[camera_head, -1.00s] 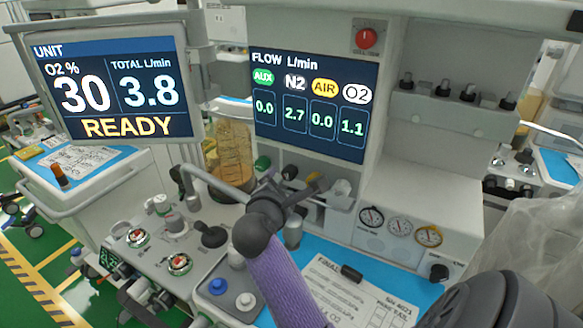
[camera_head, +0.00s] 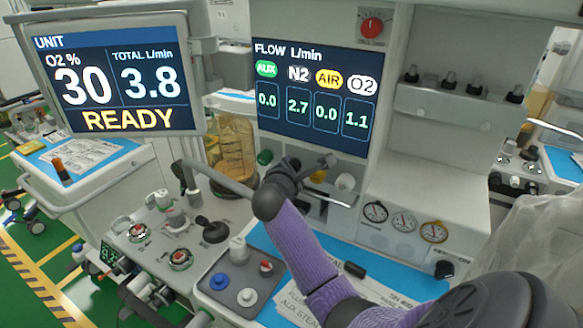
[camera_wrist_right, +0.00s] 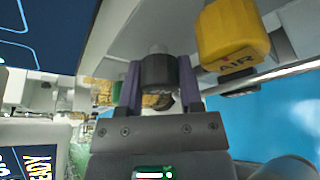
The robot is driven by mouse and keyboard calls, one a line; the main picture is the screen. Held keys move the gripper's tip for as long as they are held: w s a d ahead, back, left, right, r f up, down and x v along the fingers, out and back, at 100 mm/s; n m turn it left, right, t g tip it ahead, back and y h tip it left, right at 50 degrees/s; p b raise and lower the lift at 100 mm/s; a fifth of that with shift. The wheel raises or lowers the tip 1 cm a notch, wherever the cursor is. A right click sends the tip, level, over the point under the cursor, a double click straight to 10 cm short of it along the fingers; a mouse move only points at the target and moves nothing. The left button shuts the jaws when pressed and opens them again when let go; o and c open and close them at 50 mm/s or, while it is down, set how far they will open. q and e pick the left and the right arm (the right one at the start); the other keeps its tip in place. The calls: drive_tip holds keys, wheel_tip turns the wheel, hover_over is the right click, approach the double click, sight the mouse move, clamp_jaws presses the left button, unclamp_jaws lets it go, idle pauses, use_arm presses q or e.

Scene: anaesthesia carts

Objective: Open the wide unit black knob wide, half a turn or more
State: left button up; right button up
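In the right wrist view a black knob (camera_wrist_right: 158,74) sits on a metal stem between the two purple fingers of my right gripper (camera_wrist_right: 160,82). The fingers flank it closely; whether both press on it is not clear. In the head view my right gripper (camera_head: 287,172) is at the row of knobs below the flow screen and hides most of the black knob. The flow screen (camera_head: 318,98) reads N2 2.7, AUX 0.0, AIR 0.0 and O2 1.1. The unit screen (camera_head: 117,82) reads O2 30 %, total 3.8, READY. My left gripper does not show.
The yellow AIR knob (camera_wrist_right: 232,38) is close to the right finger. The green knob (camera_head: 264,158) and white knob (camera_head: 345,182) are in the same row. Gauges (camera_head: 404,222) sit to the right. Below are a blue worktop with papers and a panel (camera_head: 235,285) with small knobs.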

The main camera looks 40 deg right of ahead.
clamp_jaws()
